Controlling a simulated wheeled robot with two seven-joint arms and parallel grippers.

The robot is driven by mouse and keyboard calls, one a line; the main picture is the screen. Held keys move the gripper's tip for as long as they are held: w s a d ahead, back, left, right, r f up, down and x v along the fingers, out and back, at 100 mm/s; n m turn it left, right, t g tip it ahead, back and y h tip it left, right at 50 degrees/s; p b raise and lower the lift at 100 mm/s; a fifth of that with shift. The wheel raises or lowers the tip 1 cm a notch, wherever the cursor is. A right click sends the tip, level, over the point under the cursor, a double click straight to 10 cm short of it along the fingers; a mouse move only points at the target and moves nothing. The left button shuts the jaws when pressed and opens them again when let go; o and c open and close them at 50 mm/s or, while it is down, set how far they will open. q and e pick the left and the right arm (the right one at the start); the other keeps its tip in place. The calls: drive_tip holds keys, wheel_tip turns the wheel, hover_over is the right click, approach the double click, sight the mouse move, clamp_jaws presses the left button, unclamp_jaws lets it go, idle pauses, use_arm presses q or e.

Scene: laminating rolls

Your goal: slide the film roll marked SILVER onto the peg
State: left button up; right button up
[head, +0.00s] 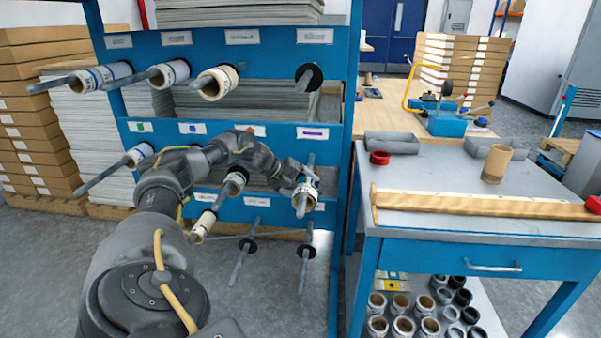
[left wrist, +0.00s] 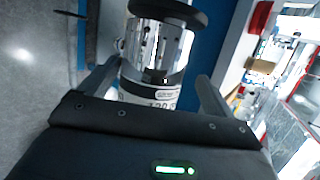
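A film roll (head: 305,193) with a pale body and dark bands is at the middle-row right peg, under the purple-marked label (head: 312,133). The peg's grey end (head: 300,210) sticks out of its front, so the roll appears to be around the peg. In the left wrist view the roll (left wrist: 148,92) shows a white band with "120" and small dark print I cannot read surely. A black disc (left wrist: 168,11) lies beyond it. My left gripper (left wrist: 160,80) straddles the roll, fingers apart, with a gap visible at the right finger. My right gripper is out of view.
The blue rack (head: 345,100) holds several other rolls (head: 218,82) on pegs. Bare pegs (head: 306,255) stick out below.

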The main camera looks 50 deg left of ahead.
use_arm(q)
drive_tip(key=shift+o, duration=0.4)
drive_tip(key=shift+f, duration=0.1)
drive_tip(key=v, duration=1.1)
drive_tip(key=shift+w+d, duration=0.1)
